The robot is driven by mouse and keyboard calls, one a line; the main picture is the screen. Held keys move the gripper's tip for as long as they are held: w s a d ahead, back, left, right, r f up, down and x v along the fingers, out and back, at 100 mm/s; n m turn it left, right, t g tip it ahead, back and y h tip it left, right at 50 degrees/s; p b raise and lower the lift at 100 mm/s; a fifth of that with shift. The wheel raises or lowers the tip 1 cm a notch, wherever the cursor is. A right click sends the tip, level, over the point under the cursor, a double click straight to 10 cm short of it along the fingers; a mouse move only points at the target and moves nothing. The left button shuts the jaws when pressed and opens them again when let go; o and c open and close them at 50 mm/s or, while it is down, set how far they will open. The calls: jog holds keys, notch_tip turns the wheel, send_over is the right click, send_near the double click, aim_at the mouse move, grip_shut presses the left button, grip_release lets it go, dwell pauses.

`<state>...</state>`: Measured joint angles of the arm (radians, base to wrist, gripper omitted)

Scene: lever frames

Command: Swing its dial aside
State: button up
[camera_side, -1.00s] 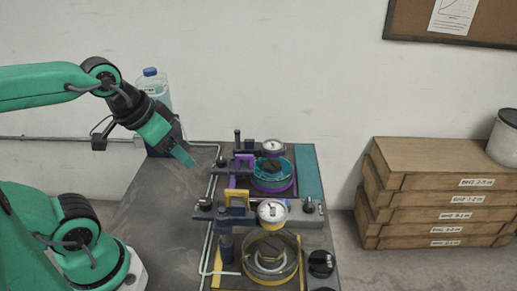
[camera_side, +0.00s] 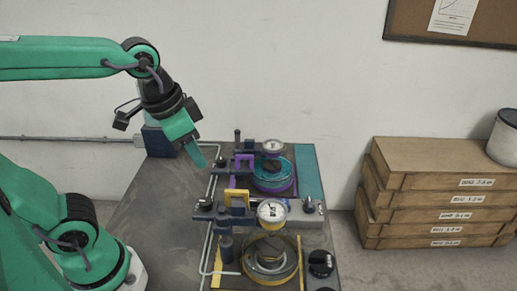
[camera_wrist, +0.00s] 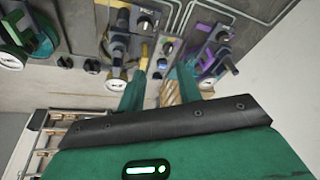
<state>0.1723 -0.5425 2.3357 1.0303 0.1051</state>
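Two fixtures with dials show on the bench in the side view. The near one has a round white-faced dial (camera_side: 271,212) on a dark arm, with a yellow handle (camera_side: 237,197) beside it, above a round glass-like dish (camera_side: 270,260). The far one has a dial (camera_side: 273,146) and a purple handle (camera_side: 244,162) beside a teal-and-purple dish (camera_side: 273,178). Which dial the task means I cannot tell. My gripper (camera_side: 201,160) hangs left of the far fixture, above the bench and touching nothing visible. In the wrist view its two teal fingers (camera_wrist: 160,88) are apart and empty.
The bench's left part (camera_side: 165,205) is clear. Black knobs (camera_side: 321,263) stand at the near fixture's right. A pale pipe (camera_side: 208,235) runs along the fixtures' left side. Stacked wooden boxes (camera_side: 430,190) stand on the right, off the bench.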

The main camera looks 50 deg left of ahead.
aim_at(238, 204)
jog(key=d+m+g, duration=0.1)
jog(key=d+m, duration=0.1)
jog(key=d, duration=0.1)
jog(key=w+d+m+g, duration=0.1)
jog(key=d+m, duration=0.1)
jog(key=d, duration=0.1)
jog(key=w+d+m+g, duration=0.1)
jog(key=d, duration=0.3)
jog(key=shift+w+f+m+g+y, duration=0.2)
jog(key=shift+m+g+y, duration=0.1)
jog(key=shift+m, duration=0.1)
jog(key=shift+f, duration=3.85)
grip_shut()
